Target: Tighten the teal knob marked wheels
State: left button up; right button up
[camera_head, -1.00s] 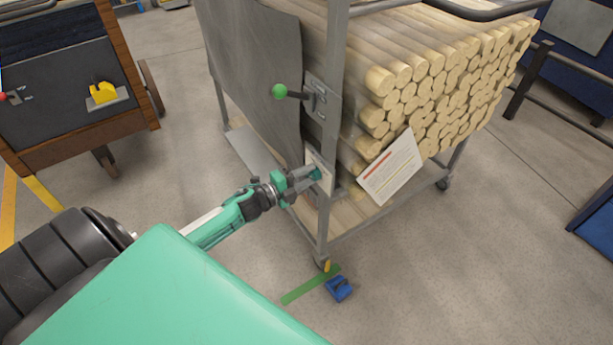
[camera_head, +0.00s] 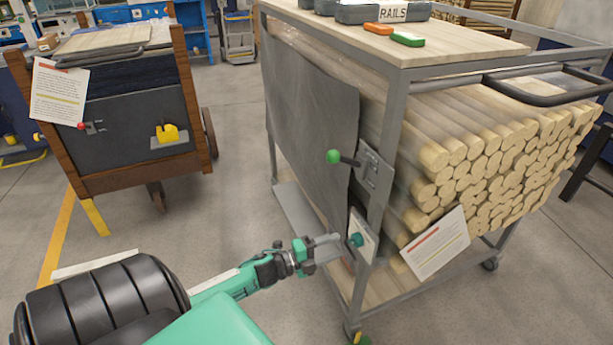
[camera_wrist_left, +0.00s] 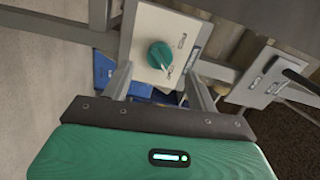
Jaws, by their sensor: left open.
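The teal knob (camera_head: 356,239) is on a pale plate (camera_head: 366,228) fixed low on the cart's grey corner post. It also shows in the left wrist view (camera_wrist_left: 160,56), with a light mark pointing to lower right and small symbols on the plate that I cannot read. My left gripper (camera_head: 335,243) is open and empty, just left of the knob and pointing at it. In the left wrist view its two fingers (camera_wrist_left: 160,80) stand on either side below the knob, apart from it. My right gripper is not in view.
The cart holds stacked round wooden rods (camera_head: 500,165). A green-balled lever (camera_head: 334,156) sits on a plate above the knob, and a paper sheet (camera_head: 436,243) hangs at right. A wooden cart (camera_head: 130,110) stands at left. Floor between the carts is clear.

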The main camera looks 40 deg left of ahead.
pick_arm(q)
jog(key=v, duration=0.7)
jog(key=shift+s, duration=0.4)
